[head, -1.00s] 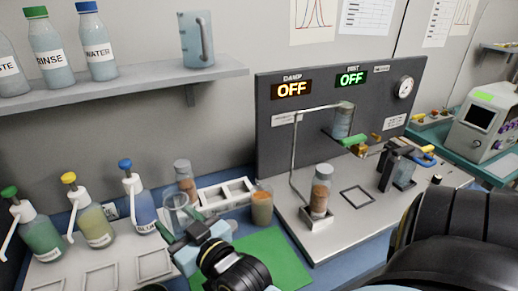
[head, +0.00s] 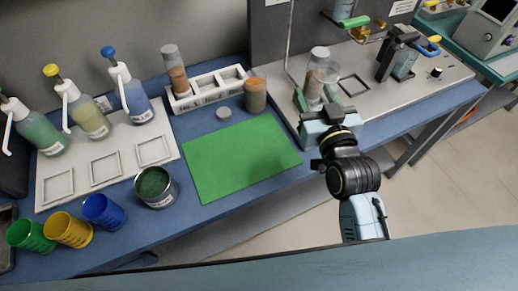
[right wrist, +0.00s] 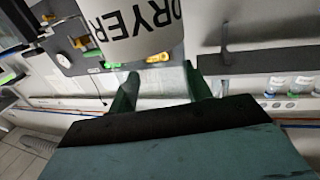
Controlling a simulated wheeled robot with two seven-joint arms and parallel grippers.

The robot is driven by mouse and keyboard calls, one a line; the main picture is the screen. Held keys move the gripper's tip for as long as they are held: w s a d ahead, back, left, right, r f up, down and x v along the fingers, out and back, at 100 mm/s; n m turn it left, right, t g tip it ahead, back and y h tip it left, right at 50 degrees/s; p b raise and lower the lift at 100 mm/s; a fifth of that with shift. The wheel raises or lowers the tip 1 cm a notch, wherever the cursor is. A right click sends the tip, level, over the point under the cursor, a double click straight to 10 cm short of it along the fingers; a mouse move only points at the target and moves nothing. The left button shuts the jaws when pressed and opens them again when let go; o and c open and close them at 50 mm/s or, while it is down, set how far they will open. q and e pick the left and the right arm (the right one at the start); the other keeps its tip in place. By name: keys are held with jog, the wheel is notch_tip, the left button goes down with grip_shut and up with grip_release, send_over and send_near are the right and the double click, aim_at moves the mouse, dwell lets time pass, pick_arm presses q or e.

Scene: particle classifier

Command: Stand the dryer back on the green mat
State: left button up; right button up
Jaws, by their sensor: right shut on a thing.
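In the right wrist view the white label reading DRYER (right wrist: 135,28) shows upside down beyond the fingers (right wrist: 160,85). The green mat (head: 240,158) lies flat and bare on the blue table, left of the gripper. My left gripper is out of view.
A white rack (head: 185,102) is behind. An open tin (head: 157,188) and coloured cups (head: 68,229) are left. A metal post rises behind the dryer.

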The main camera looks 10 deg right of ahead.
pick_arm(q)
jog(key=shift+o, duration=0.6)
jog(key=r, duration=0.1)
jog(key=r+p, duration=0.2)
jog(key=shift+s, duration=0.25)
pick_arm(e)
jog(key=w+a+f+n+g+y, duration=0.1)
jog(key=w+a+n+y, duration=0.2)
jog(key=a, duration=0.5)
jog(key=w+a+f+n+g+y, duration=0.15)
jog(key=a+y, duration=0.25)
jog(key=a, duration=0.5)
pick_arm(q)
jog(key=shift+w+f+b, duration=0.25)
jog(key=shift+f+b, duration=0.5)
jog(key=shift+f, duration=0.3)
pick_arm(e)
notch_tip(320, 180, down, 10)
jog(key=a+y, duration=0.1)
jog(key=shift+w+n, duration=0.15)
jog(key=shift+n, duration=0.3)
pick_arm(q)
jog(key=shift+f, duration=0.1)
pick_arm(e)
jog(key=shift+f, duration=0.25)
jog(key=o, duration=0.7)
jog(key=shift+f, duration=0.1)
jog(key=o, duration=0.5)
